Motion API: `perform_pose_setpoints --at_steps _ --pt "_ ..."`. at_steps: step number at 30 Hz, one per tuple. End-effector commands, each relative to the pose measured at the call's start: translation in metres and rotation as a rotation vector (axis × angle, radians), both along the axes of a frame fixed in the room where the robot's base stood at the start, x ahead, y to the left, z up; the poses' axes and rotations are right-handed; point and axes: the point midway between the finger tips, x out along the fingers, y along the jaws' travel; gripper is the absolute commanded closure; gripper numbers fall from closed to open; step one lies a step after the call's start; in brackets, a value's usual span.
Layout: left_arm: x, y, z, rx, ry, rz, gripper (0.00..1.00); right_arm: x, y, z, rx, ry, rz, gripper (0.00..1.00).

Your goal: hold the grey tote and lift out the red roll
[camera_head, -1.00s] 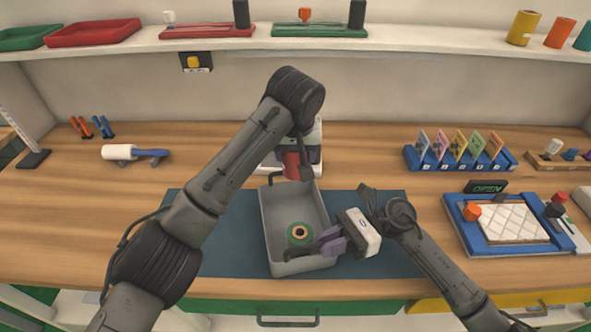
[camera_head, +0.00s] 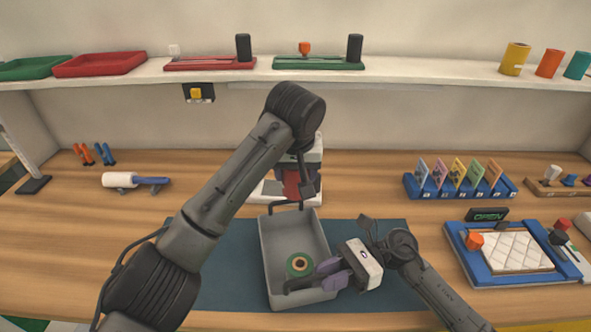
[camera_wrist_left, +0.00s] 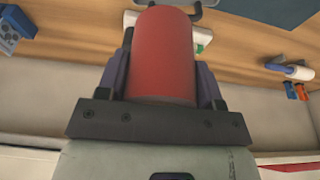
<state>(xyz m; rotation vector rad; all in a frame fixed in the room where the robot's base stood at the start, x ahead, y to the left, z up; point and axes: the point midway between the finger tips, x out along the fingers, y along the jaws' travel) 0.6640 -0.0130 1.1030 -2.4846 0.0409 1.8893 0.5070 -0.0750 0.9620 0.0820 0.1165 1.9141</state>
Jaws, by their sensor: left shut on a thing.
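The red roll (camera_head: 291,184) is held by my left gripper (camera_head: 295,190), just beyond the far end of the tote in the head view. The left wrist view shows the red roll (camera_wrist_left: 162,55) between the two fingers (camera_wrist_left: 160,75). The grey tote (camera_head: 272,240) sits on the blue mat with dark handles at its far and near ends. A green roll (camera_head: 291,271) with an orange core lies inside it. My right gripper (camera_head: 333,274) has its purple fingers at the tote's near right corner, by the near handle; its grip there is unclear.
A white object (camera_head: 268,190) stands behind the tote, partly hidden by my left arm. The blue mat (camera_head: 235,290) is otherwise clear. A white roller with a blue handle (camera_head: 120,180) lies left. A blue card rack (camera_head: 450,188) and a blue-framed tray (camera_head: 480,265) stand right.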

Motion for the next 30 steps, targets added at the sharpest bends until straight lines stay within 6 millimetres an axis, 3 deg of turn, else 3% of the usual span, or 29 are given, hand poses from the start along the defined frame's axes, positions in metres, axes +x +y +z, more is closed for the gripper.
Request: perform_pose_setpoints --at_steps 7,17,23,30 --pt "0.0 0.0 0.0 0.0 -0.001 0.0 0.71 0.0 0.0 0.0 0.0 -0.001 0.0 0.55" --pt "0.0 0.0 0.001 0.0 -0.001 0.0 0.71 0.002 -0.005 0.0 0.0 -0.002 -0.001 0.55" --pt "0.0 0.0 0.002 0.0 -0.001 0.0 0.71 0.011 -0.028 0.001 0.0 -0.001 -0.003 0.55" --pt "0.0 0.0 0.002 0.0 -0.001 0.0 0.71 0.026 -0.07 0.001 0.0 -0.001 -0.004 0.55"
